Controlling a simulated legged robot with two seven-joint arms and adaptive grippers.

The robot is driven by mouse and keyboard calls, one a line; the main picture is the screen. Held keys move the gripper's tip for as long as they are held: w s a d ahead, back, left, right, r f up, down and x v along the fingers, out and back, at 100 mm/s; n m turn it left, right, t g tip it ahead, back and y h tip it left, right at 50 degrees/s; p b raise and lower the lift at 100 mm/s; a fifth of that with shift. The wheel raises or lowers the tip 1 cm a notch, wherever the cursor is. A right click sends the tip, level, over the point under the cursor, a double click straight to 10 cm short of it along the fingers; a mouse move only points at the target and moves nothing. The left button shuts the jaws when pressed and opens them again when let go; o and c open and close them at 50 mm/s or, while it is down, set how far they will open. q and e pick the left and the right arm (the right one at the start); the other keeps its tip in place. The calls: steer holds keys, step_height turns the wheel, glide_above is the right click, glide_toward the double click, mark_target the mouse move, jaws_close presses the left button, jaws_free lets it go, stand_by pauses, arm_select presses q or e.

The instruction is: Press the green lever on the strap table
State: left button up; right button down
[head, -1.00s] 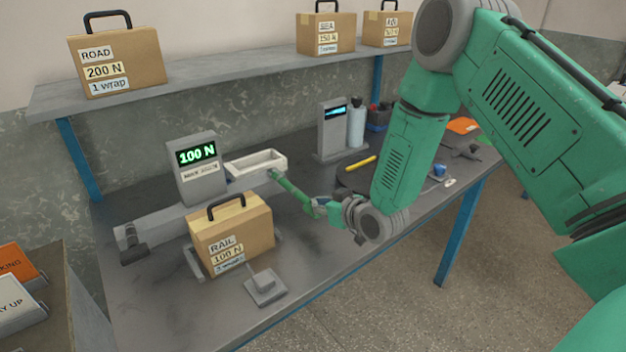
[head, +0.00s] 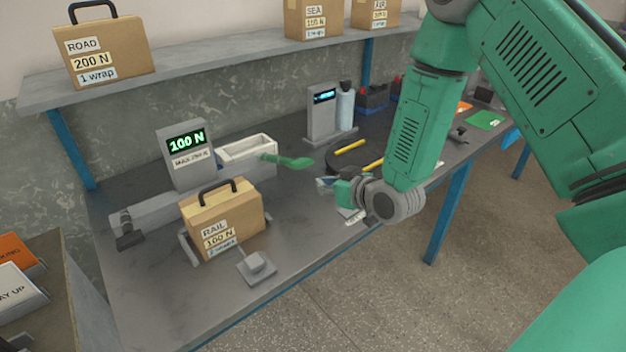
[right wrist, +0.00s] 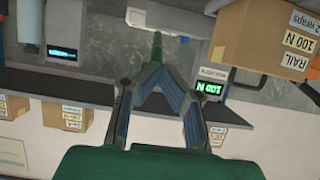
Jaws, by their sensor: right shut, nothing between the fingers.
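The green lever (head: 288,161) sticks out to the right from beside the white tray on the strap table (head: 150,290), lying near level in the head view. My right gripper (head: 326,184) is just right of and nearer than the lever's end, apart from it in the head view; its fingers are partly hidden by its own wrist. In the right wrist view, the shut, empty fingertips (right wrist: 156,72) point at a green bar, likely the lever (right wrist: 157,46); contact cannot be told there. My left gripper is not in view.
A display post (head: 187,158) reads 100 N. A RAIL 100 N box (head: 225,225) stands in front of it, with a small grey pedal-like block (head: 257,267) nearby. A second display unit (head: 323,115) and a bottle (head: 345,108) stand behind my gripper. A shelf (head: 180,80) holds more boxes.

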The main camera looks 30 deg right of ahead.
steer(key=v, duration=0.3)
steer(key=shift+s, duration=0.4)
steer(key=shift+w, duration=0.1)
stand_by(0.4)
steer(key=s+a+f+g+b, duration=0.2)
steer(key=s+a+f+g, duration=0.15)
steer(key=s+f, duration=0.45)
steer(key=s+a+f+g+b, duration=0.1)
steer(key=s+a+f+g, duration=0.25)
steer(key=s+f, duration=0.45)
steer(key=s+a+f+g+h+b, duration=0.1)
steer(key=s+a+f+g, duration=0.1)
steer(key=s+f+g, duration=0.3)
steer(key=s+f, duration=0.4)
steer(key=s, duration=0.4)
steer(key=shift+a+g+b, duration=0.3)
steer(key=shift+a+g, duration=0.1)
